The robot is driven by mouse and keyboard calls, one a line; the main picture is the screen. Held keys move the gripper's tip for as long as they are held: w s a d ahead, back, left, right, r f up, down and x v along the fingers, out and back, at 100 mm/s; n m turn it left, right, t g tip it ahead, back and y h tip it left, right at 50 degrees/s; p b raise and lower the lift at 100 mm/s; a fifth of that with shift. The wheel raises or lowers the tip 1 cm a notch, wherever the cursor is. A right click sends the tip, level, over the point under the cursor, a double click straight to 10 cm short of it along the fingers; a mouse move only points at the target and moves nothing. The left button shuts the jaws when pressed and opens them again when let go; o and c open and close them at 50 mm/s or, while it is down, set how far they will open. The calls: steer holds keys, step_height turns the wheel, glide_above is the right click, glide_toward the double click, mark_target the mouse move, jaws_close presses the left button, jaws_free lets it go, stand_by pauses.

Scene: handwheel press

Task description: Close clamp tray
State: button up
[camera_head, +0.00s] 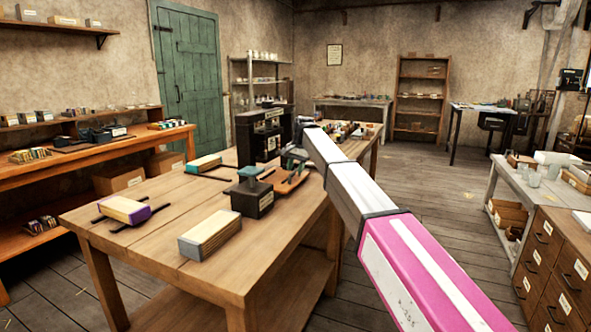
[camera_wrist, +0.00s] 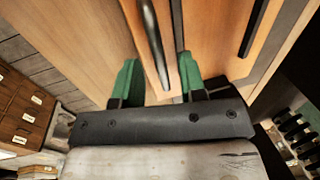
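My gripper (camera_wrist: 157,62) shows in the wrist view with its two green fingers apart. An orange-brown wooden edge with a metal rod (camera_wrist: 153,45) lies between and beyond the fingertips. I cannot tell whether the fingers touch it, or whether this is the clamp tray. In the head view, my gripper (camera_head: 293,155) is small and partly hidden by my white and pink arm, at the far right side of the workbench. A low reddish-brown wooden tray (camera_head: 283,187) with green and dark pieces lies just below it, and may be the clamp tray.
Drawers (camera_head: 550,268) stand at right. The floor between is clear.

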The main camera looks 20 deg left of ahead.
mark_target(284, 178)
steer(key=shift+f, duration=0.25)
jaws_close()
steer(key=shift+w+a, duration=0.2)
steer(key=shift+a, duration=2.05)
jaws_free()
steer(key=shift+a, duration=0.1)
